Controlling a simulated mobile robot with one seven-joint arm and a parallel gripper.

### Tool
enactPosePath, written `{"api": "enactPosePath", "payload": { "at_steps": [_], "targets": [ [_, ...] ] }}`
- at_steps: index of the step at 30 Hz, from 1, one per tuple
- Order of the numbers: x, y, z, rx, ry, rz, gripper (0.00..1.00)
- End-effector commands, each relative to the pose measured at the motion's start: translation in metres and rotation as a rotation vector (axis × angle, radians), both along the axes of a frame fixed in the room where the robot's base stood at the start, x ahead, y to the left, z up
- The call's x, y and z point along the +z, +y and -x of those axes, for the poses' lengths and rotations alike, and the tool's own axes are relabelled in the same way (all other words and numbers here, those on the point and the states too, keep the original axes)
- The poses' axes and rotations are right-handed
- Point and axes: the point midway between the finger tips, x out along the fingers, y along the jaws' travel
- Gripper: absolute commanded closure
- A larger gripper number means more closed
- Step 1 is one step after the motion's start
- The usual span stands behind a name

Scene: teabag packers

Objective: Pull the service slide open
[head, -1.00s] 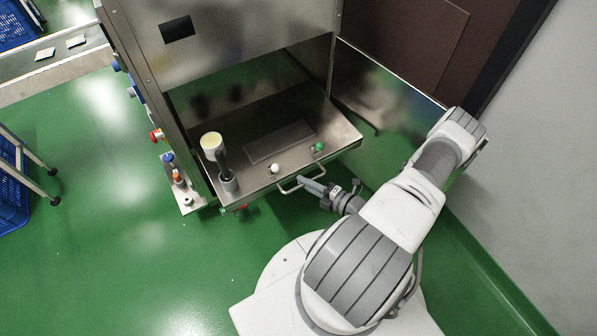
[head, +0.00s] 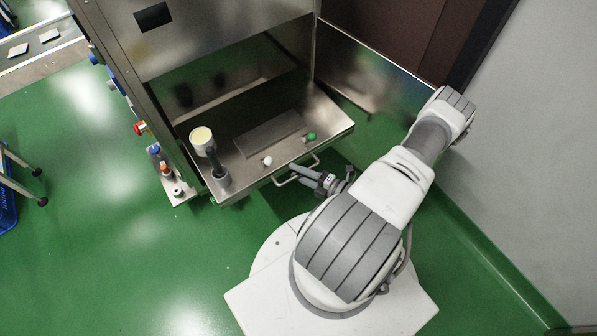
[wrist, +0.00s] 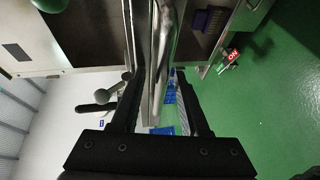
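The service slide (head: 240,166) is a metal tray standing part way out of the steel cabinet (head: 215,45). Its bar handle (head: 297,172) is on the front edge. My gripper (head: 300,175) is at this handle, its fingertips small and partly hidden in the head view. A cup-like part with a pale yellow top (head: 201,136), a dark upright grip (head: 216,165), a white knob (head: 267,160) and a green knob (head: 311,136) are on the slide.
An open metal door panel (head: 375,75) and a grey wall (head: 530,150) are close on the right. A side bracket with small knobs (head: 175,190) sticks out at the cabinet's lower left.

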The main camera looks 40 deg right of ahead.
Motion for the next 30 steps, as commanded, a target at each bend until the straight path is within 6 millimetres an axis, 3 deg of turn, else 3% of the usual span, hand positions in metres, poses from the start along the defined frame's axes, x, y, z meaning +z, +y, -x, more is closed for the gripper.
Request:
{"api": "enactPosePath", "payload": {
  "at_steps": [7,11,24,30],
  "targets": [
    [0.001,-0.002,0.000,-0.003,-0.002,0.001,0.55],
    [0.004,-0.008,0.012,-0.006,-0.002,0.001,0.55],
    [0.023,-0.046,0.106,-0.003,0.000,0.003,0.55],
    [0.029,-0.060,0.140,-0.003,0.001,0.002,0.55]
  ]
}}
